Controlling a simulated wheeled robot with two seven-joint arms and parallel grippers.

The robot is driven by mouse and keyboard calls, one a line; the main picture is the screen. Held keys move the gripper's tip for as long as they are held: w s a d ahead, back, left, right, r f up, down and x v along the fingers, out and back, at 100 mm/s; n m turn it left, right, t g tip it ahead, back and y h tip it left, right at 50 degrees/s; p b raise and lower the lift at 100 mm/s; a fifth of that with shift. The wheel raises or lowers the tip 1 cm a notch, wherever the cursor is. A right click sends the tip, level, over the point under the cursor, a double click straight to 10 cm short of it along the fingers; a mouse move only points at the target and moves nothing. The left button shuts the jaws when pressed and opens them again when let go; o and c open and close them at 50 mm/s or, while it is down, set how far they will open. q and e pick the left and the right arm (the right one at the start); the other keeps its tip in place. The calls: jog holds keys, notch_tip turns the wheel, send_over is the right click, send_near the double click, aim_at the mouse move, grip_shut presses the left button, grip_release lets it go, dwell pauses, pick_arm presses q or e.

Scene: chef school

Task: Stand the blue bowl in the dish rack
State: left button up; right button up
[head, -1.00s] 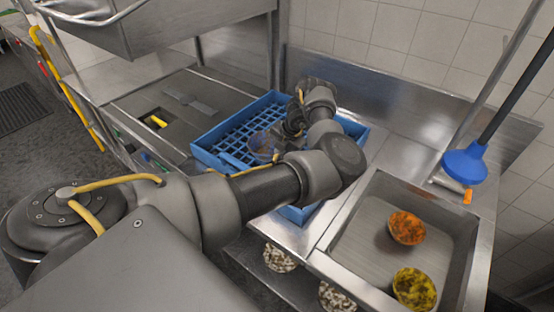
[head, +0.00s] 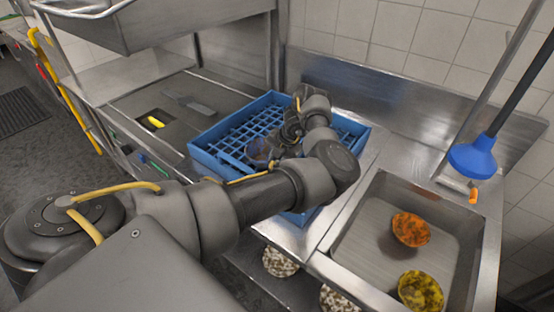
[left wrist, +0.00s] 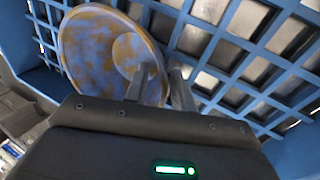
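The blue bowl (left wrist: 88,48), mottled with brown, is tilted steeply on edge inside the blue dish rack (left wrist: 255,45) in the left wrist view. In the head view the bowl (head: 258,150) shows small and dark in the left part of the rack (head: 205,150), partly behind my arm. My left gripper (left wrist: 160,75) is over the rack at the bowl's right edge. Its fingers are apart, one in front of the bowl and one just beyond its rim, with a gap between them. Where the bowl's lower edge rests is hidden. My right gripper is not in view.
A steel sink (head: 365,235) at right holds an orange bowl (head: 410,229) and a yellow bowl (head: 420,291). A blue plunger-like tool (head: 473,157) stands behind it. Speckled bowls (head: 279,262) sit on a lower shelf. A steel shelf (head: 150,25) overhangs the back left.

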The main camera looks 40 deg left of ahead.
pick_arm(q)
jog(key=shift+r, duration=0.1)
jog(key=shift+r, duration=0.2)
jog(key=p+v, duration=0.6)
jog(key=v, duration=0.6)
jog(key=shift+p, duration=0.35)
jog(key=shift+f, duration=0.2)
